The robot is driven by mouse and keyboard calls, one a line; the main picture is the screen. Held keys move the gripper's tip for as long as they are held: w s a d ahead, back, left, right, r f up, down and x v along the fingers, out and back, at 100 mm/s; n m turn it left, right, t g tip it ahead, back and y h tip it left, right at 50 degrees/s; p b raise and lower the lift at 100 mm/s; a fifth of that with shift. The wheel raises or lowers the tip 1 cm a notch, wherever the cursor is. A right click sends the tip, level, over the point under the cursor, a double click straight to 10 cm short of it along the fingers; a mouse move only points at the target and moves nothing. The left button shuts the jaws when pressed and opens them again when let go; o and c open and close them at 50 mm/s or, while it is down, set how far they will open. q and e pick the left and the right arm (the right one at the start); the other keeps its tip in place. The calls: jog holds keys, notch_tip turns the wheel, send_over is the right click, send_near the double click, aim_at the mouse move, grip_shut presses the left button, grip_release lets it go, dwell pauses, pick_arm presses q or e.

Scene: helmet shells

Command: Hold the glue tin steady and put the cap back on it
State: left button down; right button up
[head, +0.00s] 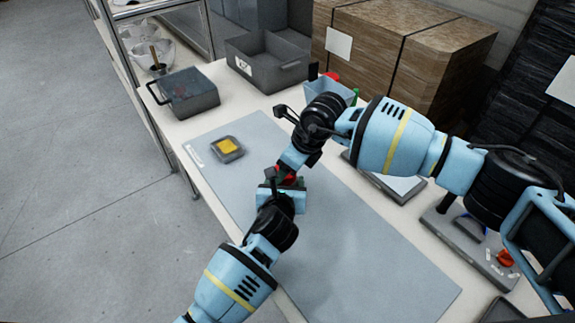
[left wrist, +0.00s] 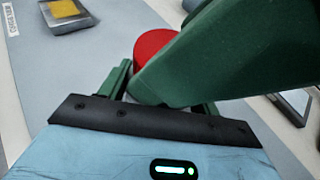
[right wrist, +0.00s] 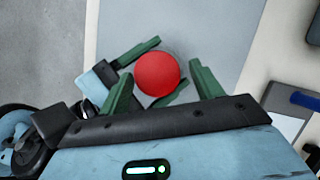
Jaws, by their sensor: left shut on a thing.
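The red round cap (right wrist: 157,74) sits over the spot where my left gripper (head: 284,184) is closed. It also shows in the left wrist view (left wrist: 151,46), partly behind a green finger of my right gripper. The glue tin is hidden under the cap and between the fingers; I cannot tell whether the cap is seated on it. My left gripper's green fingers are shut on the tin, low over the mat. My right gripper (right wrist: 160,70) comes from above, its fingers apart on either side of the cap, with gaps visible in the right wrist view.
A grey mat (head: 345,262) covers the table's middle, mostly clear. A small tray (head: 230,157) with a yellow pad (head: 227,146) lies on it at the left. Grey bins (head: 190,98) (head: 267,72) and strapped boxes (head: 375,50) stand behind. A grey board with tools (head: 470,245) lies right.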

jog(key=shift+s+a, duration=0.3)
jog(key=shift+r, duration=2.3)
jog(key=shift+w+d, duration=0.1)
jog(key=shift+c, duration=0.3)
